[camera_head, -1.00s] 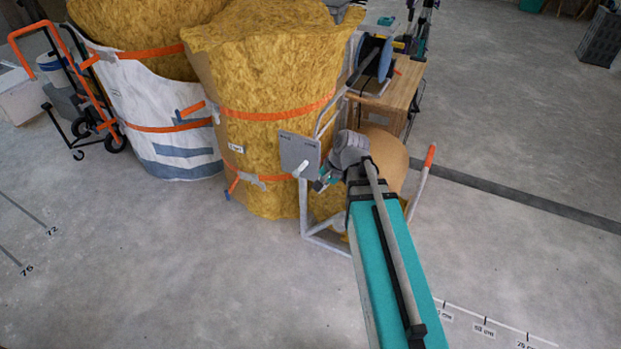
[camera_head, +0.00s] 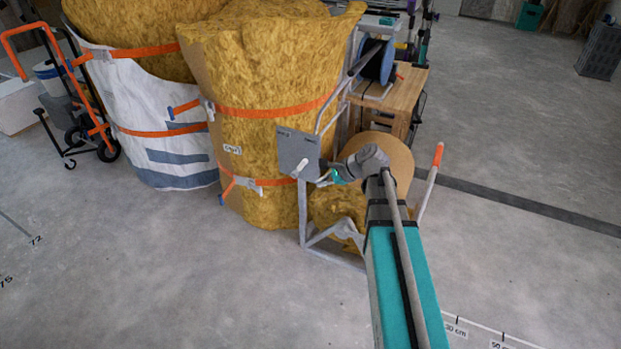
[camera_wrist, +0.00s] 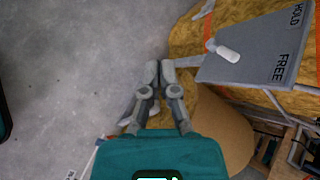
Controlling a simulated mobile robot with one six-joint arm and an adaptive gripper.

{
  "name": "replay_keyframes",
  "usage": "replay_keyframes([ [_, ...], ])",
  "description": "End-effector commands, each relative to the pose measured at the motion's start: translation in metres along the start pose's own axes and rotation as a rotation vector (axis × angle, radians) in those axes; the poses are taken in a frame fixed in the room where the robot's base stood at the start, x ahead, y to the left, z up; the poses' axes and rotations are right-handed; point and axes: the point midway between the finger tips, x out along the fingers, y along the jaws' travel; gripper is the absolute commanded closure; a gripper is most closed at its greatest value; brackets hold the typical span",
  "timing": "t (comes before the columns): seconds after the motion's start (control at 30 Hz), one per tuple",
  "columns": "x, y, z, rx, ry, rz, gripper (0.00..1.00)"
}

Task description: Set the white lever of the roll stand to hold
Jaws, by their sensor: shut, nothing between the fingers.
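The white lever (camera_head: 301,167) sits on the grey panel (camera_head: 297,150) of the roll stand (camera_head: 303,215). In the wrist view the panel (camera_wrist: 245,60) bears the words HOLD and FREE, and the lever (camera_wrist: 228,54) points towards the FREE side. My gripper (camera_head: 322,181) is just right of the panel's lower edge in the head view. In the wrist view its fingertips (camera_wrist: 159,68) are together and empty, left of the lever and apart from it. The brown roll (camera_head: 388,155) is partly hidden behind my arm.
Large yellow insulation rolls (camera_head: 265,85) stand right behind the panel. A wooden bench (camera_head: 395,98) with a blue spool (camera_head: 378,60) is behind the stand. An orange hand truck (camera_head: 80,95) is at far left. The floor in front is clear.

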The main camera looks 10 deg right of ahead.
Motion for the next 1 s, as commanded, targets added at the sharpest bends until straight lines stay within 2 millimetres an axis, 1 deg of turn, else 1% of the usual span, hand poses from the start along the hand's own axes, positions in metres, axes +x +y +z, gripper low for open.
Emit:
replay_keyframes([
  [0.03,0.008,0.001,-0.011,0.036,-0.011,-0.018,1.00],
  [0.4,0.026,-0.012,-0.051,0.305,-0.112,-0.135,1.00],
  [0.7,0.036,-0.022,-0.086,0.524,-0.210,-0.219,1.00],
  [1.0,0.042,-0.031,-0.121,0.735,-0.320,-0.289,1.00],
])
